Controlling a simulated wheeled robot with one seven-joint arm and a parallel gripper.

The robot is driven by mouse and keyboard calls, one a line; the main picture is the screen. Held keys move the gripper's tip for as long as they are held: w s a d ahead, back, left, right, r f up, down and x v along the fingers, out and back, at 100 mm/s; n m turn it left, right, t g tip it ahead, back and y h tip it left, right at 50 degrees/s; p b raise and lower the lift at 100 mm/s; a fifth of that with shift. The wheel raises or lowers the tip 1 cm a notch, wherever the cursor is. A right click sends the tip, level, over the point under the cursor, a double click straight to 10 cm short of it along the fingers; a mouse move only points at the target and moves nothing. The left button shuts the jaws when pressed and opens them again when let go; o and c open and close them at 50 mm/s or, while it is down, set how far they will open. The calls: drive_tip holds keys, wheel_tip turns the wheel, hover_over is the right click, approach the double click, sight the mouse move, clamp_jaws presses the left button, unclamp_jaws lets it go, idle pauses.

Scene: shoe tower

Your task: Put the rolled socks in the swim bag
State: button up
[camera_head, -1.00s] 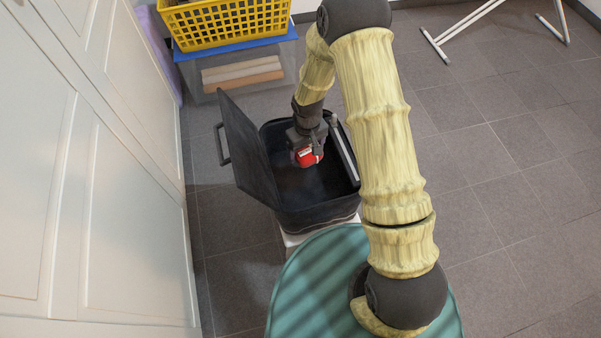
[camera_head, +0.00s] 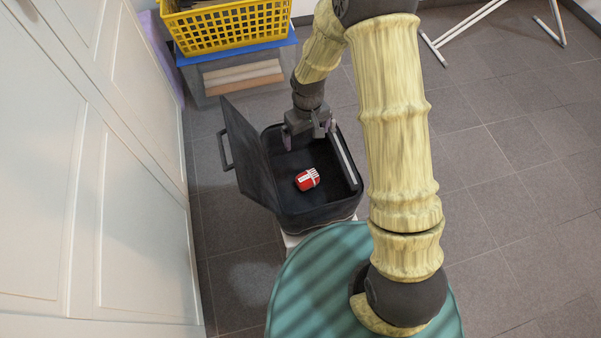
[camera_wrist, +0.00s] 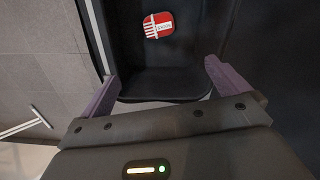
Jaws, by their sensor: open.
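The rolled socks (camera_head: 307,179), red with white stripes and a white label, lie inside the open black swim bag (camera_head: 318,218), on its floor. They also show in the wrist view (camera_wrist: 158,25), near the top. My gripper (camera_head: 310,142) is over the back part of the bag, above and apart from the socks. Its two purple-grey fingers stand wide apart in the wrist view (camera_wrist: 160,88), with nothing between them. The bag's lid (camera_head: 247,150) stands raised on the left side.
A yellow basket (camera_head: 230,27) sits on a blue-topped clear box (camera_head: 240,75) behind the bag. White cabinet doors (camera_head: 75,180) stand close on the left. A white rack leg (camera_head: 470,30) is at the back right. Grey floor is clear on the right.

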wheel_tip(320, 180, up, 7)
drive_tip(key=p, duration=0.1)
drive_tip(key=shift+p, duration=0.4)
drive_tip(key=shift+r, duration=0.1)
idle(0.4)
drive_tip(key=s+d+r+m+t, duration=0.3)
drive_tip(key=s+d+r+m, duration=0.3)
drive_tip(key=s+d+r, duration=0.7)
wheel_tip(320, 180, up, 32)
drive_tip(key=d+p, duration=0.1)
drive_tip(key=p, duration=3.2)
drive_tip(key=shift+s+d, duration=0.15)
drive_tip(key=shift+s, duration=0.25)
drive_tip(key=shift+f, duration=0.15)
